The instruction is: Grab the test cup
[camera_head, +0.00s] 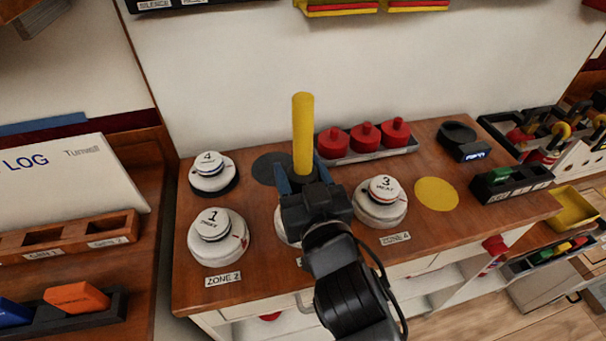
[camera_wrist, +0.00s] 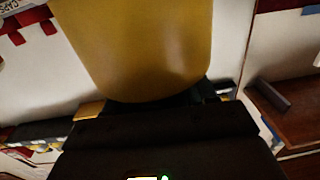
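A tall yellow cylinder (camera_head: 303,132), which I take to be the test cup, stands upright at the back of the wooden bench. My gripper (camera_head: 301,174) is at its lower part, with one dark finger on each side. In the wrist view the cylinder (camera_wrist: 145,45) fills the upper middle, directly in front of the gripper (camera_wrist: 160,103). I cannot tell whether the fingers press on it or leave a small gap. Its base is hidden behind the gripper, so I cannot tell whether it rests on the bench.
White detectors 4 (camera_head: 211,172), 1 (camera_head: 218,236) and 3 (camera_head: 381,201) surround my arm; another is mostly hidden under it. A dark disc (camera_head: 268,170) lies behind. Red pieces (camera_head: 365,137) stand in a tray to the right. A yellow disc (camera_head: 437,194) lies bare.

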